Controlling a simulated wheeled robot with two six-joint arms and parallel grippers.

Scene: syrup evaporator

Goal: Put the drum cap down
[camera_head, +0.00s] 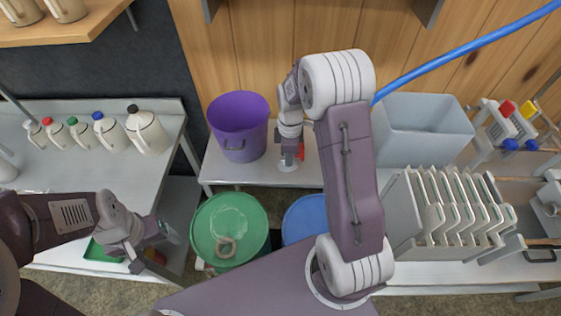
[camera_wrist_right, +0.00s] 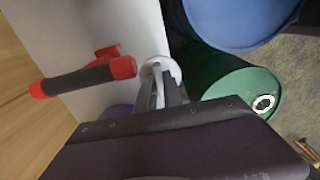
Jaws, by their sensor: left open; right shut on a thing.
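The white round drum cap (camera_head: 288,166) is in my right gripper (camera_head: 289,157), over the bench below the wooden wall. In the right wrist view the cap (camera_wrist_right: 160,68) shows at the tips of the shut fingers (camera_wrist_right: 162,90). I cannot tell whether it touches the bench top. My left gripper (camera_head: 166,235) is open and empty, left of the green drum.
A red tool with a black grip (camera_wrist_right: 85,77) lies beside the cap. A purple bucket (camera_head: 238,125) stands left of my right gripper. A blue drum (camera_head: 304,218) stands right of the green one. A grey bin (camera_head: 425,130) and a white rack (camera_head: 450,205) are to the right.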

